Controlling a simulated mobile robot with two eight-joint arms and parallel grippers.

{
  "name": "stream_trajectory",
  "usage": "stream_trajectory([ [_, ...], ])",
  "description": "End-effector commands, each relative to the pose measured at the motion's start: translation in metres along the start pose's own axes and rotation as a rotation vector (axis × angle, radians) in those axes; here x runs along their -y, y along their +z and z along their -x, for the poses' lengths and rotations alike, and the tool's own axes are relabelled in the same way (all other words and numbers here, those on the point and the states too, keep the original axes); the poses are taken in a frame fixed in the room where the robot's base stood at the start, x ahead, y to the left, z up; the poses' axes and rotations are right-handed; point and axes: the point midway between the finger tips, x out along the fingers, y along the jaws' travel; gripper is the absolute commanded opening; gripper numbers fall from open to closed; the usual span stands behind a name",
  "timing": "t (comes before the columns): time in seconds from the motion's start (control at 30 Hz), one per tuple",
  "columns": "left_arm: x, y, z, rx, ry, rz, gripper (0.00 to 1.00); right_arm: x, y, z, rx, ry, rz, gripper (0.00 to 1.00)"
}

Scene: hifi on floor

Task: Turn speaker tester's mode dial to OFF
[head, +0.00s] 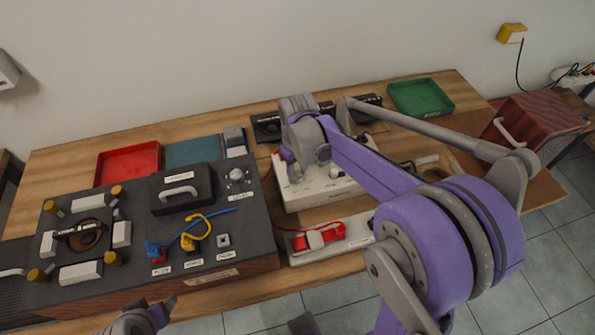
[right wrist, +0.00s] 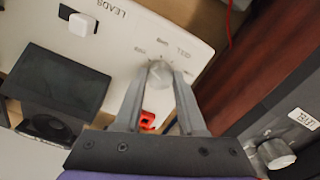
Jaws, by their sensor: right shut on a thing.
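The speaker tester is a white sloped box (head: 322,190) in the middle of the table, partly hidden by my right arm. Its mode dial is a round grey knob (right wrist: 160,74) on the white panel in the right wrist view. Small printed labels surround it; one reads CELL, and I cannot clearly read where the pointer stands. My right gripper (right wrist: 160,78) is shut on the dial, one finger on each side. In the head view the right gripper (head: 297,170) is over the tester's left part. My left gripper (head: 142,318) is low at the bottom edge, its fingers unclear.
A dark console (head: 240,225) with clips, a handle and a LEVEL knob (head: 236,174) stands left of the tester. A red tray (head: 128,146) and green tray (head: 421,113) lie at the back. A wooden box (head: 535,118) is right.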

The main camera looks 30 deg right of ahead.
Motion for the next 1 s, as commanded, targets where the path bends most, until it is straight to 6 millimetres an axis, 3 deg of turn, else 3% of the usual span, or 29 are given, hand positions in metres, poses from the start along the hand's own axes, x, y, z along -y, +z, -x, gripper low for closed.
stream_trajectory([
  [0.53,0.0000,0.0000,-0.0001,0.000,0.000,0.000,0.60,-0.0004,-0.0005,0.0007,-0.001,0.001,0.023,0.00],
  [0.57,0.0000,0.0001,-0.0001,0.000,0.000,0.000,0.60,-0.0004,-0.0005,0.0007,-0.001,0.001,0.023,0.45],
  [0.7,0.0000,0.0001,-0.0001,0.000,0.000,0.000,0.60,-0.0003,-0.0003,0.0005,-0.001,0.001,0.022,0.69],
  [1.0,0.0000,0.0000,0.0000,0.000,0.000,0.000,0.60,-0.0001,-0.0002,0.0014,0.000,0.000,0.022,0.69],
])
